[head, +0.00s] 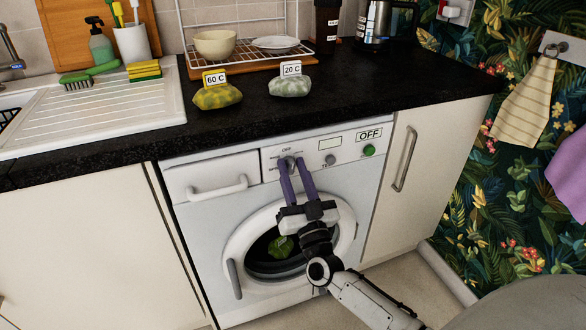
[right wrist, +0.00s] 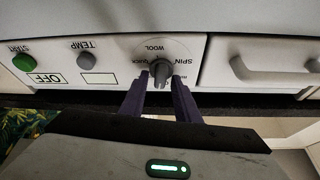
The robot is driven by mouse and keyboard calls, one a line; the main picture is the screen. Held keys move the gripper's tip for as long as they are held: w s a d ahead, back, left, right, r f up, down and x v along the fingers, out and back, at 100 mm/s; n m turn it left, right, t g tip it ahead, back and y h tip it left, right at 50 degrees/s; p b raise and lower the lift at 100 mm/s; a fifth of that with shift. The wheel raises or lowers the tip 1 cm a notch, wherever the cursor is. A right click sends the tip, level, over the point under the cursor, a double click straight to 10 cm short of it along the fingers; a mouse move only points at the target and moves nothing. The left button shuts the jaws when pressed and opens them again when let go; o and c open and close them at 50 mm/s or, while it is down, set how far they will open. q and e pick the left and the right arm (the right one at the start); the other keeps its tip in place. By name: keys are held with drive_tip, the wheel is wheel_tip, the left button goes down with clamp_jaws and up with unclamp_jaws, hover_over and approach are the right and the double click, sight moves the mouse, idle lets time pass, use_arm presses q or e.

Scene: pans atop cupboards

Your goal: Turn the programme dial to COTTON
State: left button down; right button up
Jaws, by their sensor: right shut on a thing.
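The programme dial (head: 290,161) is a small grey knob on the washing machine's front panel (head: 328,146). It also shows in the right wrist view (right wrist: 160,72), which is upside down, with the words WOOL, SPIN and QUICK around it. No COTTON label is readable. My right gripper (head: 290,165) has its two purple fingers on either side of the dial and is shut on it; the fingers show in the right wrist view too (right wrist: 160,80). The fingers hide part of the dial's markings. My left gripper is not in view.
The washing machine's round door (head: 341,225) is below, with a green bundle (head: 281,246) inside. A TEMP knob (head: 330,159), green START button (head: 369,150) and OFF sign (head: 368,134) are right of the dial. Bundles marked 60 C (head: 218,96) and 20 C (head: 290,86) lie on the worktop.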

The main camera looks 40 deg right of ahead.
drive_tip(key=m, duration=0.2)
drive_tip(key=m+g+h+p, duration=0.1)
drive_tip(key=m, duration=0.1)
drive_tip(key=shift+r+h, duration=0.1)
drive_tip(key=shift+h, duration=0.2)
drive_tip(key=m+h+p, duration=0.1)
drive_tip(key=m, duration=0.1)
drive_tip(key=m+g+p, duration=0.1)
drive_tip(key=m, duration=0.1)
drive_tip(key=shift+m+g+h, duration=0.3)
drive_tip(key=shift+h, duration=0.1)
drive_tip(key=shift+m+g+p, duration=0.45)
drive_tip(key=shift+m+g, duration=0.05)
drive_tip(key=shift+m, duration=0.7)
drive_tip(key=shift+f+m+h, duration=0.2)
drive_tip(key=shift+m+h, duration=0.1)
drive_tip(key=shift+m, duration=0.3)
drive_tip(key=o, duration=0.7)
drive_tip(key=shift+c, duration=0.2)
